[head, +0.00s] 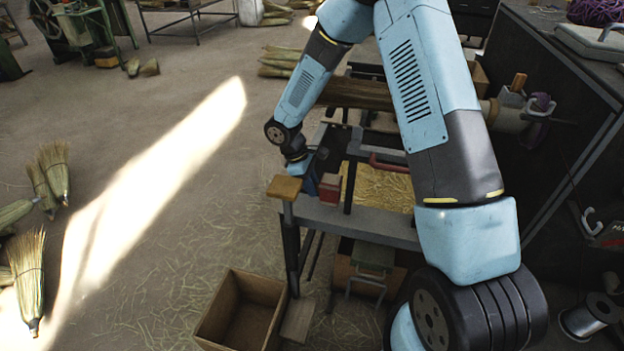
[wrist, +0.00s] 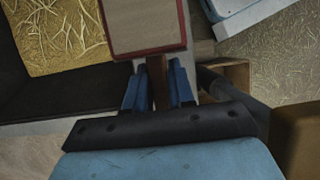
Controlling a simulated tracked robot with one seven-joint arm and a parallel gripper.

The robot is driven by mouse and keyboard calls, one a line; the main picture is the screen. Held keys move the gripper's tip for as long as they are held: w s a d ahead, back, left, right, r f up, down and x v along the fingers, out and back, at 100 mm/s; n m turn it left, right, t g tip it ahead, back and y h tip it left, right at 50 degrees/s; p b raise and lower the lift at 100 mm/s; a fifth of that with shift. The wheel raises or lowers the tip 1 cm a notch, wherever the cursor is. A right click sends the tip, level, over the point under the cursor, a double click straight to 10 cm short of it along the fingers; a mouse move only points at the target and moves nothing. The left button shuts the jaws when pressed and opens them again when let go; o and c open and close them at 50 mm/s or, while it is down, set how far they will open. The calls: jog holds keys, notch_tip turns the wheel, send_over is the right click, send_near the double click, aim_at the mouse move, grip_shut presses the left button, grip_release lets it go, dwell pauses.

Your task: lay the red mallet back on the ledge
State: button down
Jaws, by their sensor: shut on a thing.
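The red mallet's head (head: 330,187) shows at the left end of the grey ledge (head: 365,224) on the near side of the bench. In the wrist view the mallet's head (wrist: 146,27) is a pale face with a red rim, and its brown handle runs between my blue fingers. My gripper (head: 310,178) is shut on that handle; it also shows in the wrist view (wrist: 158,88). The fingertips are partly hidden in the head view. I cannot tell whether the mallet touches the ledge or hangs just above it.
A wooden block on a post (head: 284,187) stands close left of the mallet. A red-handled tool (head: 388,163) lies behind it by the straw tray (head: 385,187). An open wooden box (head: 243,310) sits on the floor below. Brooms lie at the far left.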

jog(key=shift+f, duration=2.15)
jog(key=c, duration=0.9)
grip_release()
jog(key=shift+r, duration=0.1)
